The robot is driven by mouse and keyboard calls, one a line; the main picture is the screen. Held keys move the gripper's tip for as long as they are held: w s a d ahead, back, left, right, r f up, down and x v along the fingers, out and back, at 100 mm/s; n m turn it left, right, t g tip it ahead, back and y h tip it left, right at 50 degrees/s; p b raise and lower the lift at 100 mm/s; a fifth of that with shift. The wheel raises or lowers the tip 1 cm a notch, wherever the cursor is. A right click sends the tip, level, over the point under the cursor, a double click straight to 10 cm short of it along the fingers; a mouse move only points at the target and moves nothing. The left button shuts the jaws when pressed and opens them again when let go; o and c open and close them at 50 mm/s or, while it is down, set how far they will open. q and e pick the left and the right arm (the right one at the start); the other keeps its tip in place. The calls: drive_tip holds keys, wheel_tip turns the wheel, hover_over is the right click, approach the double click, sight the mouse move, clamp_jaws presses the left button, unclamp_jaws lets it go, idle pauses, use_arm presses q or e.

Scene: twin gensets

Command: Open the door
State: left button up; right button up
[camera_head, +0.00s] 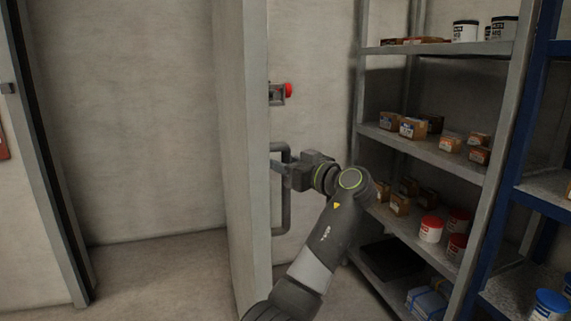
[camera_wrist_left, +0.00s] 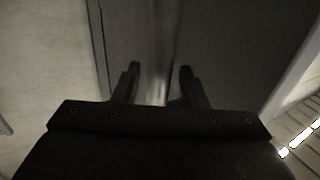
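The grey door (camera_head: 255,200) stands swung open, seen nearly edge-on in the head view, with a wide gap to the frame on the left. Its dark pull handle (camera_head: 286,215) is on the right-hand face, below a latch with a red knob (camera_head: 288,90). My left gripper (camera_head: 280,168) is at the upper part of this handle, partly hidden by its own wrist. In the left wrist view, the fingers of my left gripper (camera_wrist_left: 160,75) are apart, with a pale vertical bar, apparently the handle, between them. My right gripper is not in view.
A grey shelf rack (camera_head: 440,155) with boxes and tubs stands close to the right of my left arm. A blue rack (camera_head: 500,180) is farther right. The doorway floor (camera_head: 165,265) between the door and the left frame (camera_head: 55,180) is clear.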

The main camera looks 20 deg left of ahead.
use_arm(q)
drive_tip(key=shift+d, duration=0.1)
drive_tip(key=b+v, duration=0.2)
drive_tip(key=v, duration=1.5)
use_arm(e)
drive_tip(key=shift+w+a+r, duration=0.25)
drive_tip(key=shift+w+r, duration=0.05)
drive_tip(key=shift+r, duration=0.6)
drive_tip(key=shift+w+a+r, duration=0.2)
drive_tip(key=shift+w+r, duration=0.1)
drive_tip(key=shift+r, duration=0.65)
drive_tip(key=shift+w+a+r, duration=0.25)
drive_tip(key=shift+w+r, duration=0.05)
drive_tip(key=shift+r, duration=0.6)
use_arm(q)
drive_tip(key=shift+s+d, duration=0.1)
drive_tip(key=shift+s, duration=0.05)
